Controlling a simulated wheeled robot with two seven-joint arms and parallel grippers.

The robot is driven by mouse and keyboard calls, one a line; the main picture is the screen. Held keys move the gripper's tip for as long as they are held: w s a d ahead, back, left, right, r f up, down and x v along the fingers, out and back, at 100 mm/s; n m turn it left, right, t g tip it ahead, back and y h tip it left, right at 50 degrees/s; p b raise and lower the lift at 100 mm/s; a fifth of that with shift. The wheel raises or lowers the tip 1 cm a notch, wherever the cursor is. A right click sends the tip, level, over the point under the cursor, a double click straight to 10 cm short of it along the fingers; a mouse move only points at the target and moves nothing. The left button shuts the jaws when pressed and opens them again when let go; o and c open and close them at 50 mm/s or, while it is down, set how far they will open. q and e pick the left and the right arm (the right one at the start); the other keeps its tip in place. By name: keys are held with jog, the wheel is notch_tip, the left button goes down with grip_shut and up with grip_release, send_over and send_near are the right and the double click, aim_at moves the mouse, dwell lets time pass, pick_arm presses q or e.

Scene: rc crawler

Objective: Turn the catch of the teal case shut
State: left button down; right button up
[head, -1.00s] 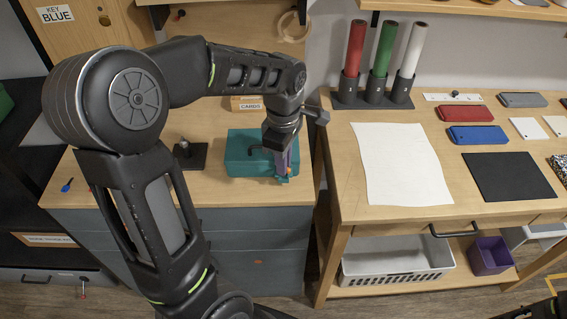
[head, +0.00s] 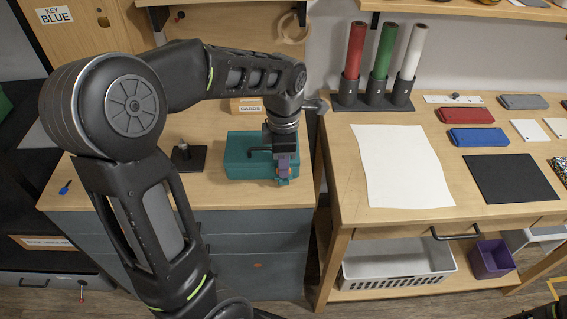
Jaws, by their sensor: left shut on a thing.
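The teal case (head: 240,165) sits on the wooden top of the grey drawer cabinet, near its right end. A dark handle shows on its top. My left gripper (head: 283,178) points down at the front right of the case. It is shut on a small part at the case's front edge, which I take to be the catch. The fingers hide most of that part, so I cannot tell how far it is turned.
A card box labelled CARDS (head: 247,107) stands behind the case. A dark stand with a peg (head: 187,157) is left of it, and a small blue key (head: 66,187) lies farther left. The workbench (head: 345,190) with white paper (head: 400,165) stands close on the right.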

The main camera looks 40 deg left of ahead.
pick_arm(q)
jog(key=c, duration=1.5)
grip_release()
jog(key=shift+r, duration=0.15)
pick_arm(e)
jog(key=shift+r, duration=0.1)
